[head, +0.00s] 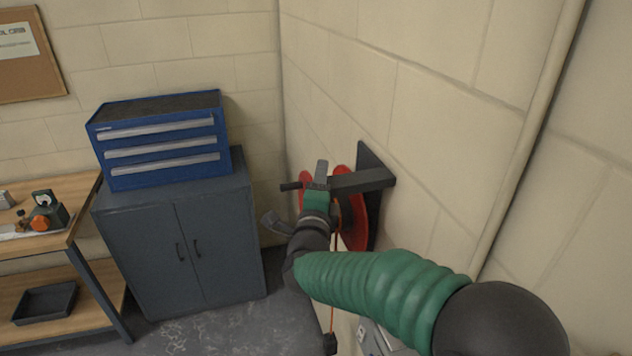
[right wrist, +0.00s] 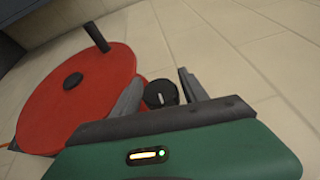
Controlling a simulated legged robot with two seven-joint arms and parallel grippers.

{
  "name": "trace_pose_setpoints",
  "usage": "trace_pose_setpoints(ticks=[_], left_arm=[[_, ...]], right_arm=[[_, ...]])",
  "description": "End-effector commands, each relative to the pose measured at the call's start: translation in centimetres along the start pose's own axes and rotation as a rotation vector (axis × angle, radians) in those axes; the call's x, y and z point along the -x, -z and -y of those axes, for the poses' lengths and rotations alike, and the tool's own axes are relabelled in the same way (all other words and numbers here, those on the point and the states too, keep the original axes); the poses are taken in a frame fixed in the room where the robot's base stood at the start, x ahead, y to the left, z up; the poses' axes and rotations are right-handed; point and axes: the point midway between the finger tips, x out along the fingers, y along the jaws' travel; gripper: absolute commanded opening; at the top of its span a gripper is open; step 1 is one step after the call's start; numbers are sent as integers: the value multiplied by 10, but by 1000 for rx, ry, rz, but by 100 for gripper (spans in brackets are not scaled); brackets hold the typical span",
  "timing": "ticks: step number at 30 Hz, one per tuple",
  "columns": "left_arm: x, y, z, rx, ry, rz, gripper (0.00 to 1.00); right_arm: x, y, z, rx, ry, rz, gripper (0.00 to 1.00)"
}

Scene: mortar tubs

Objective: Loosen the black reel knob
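The red reel (head: 350,205) hangs on a dark bracket (head: 365,180) on the block wall, partly hidden by my right arm in the head view. In the right wrist view the red reel disc (right wrist: 85,100) has a dark hub and a crank handle (right wrist: 97,37). The black reel knob (right wrist: 161,93), with a small white mark, sits beside the disc. My right gripper (right wrist: 160,77) is open, with a finger on each side of the knob. A gap shows at the right finger; contact at the left finger is unclear. My left gripper is not in view.
A blue drawer chest (head: 160,140) stands on a grey cabinet (head: 180,235) to the left. A wooden bench (head: 50,190) holds small items. An orange cord (head: 333,270) hangs below the reel. The floor between cabinet and wall looks clear.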

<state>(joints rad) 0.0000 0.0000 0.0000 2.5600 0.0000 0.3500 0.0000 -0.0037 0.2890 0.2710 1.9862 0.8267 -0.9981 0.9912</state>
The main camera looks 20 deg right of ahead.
Motion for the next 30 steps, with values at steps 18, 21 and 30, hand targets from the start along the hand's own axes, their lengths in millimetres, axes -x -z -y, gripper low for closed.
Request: trace_pose_setpoints(ticks=[18,21,30], left_arm=[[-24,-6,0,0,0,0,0],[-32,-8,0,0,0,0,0],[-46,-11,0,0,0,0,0]], right_arm=[[58,-2,-4,1,4,5,54],[89,-1,-4,0,4,4,54],[157,1,-3,-1,1,0,54]])
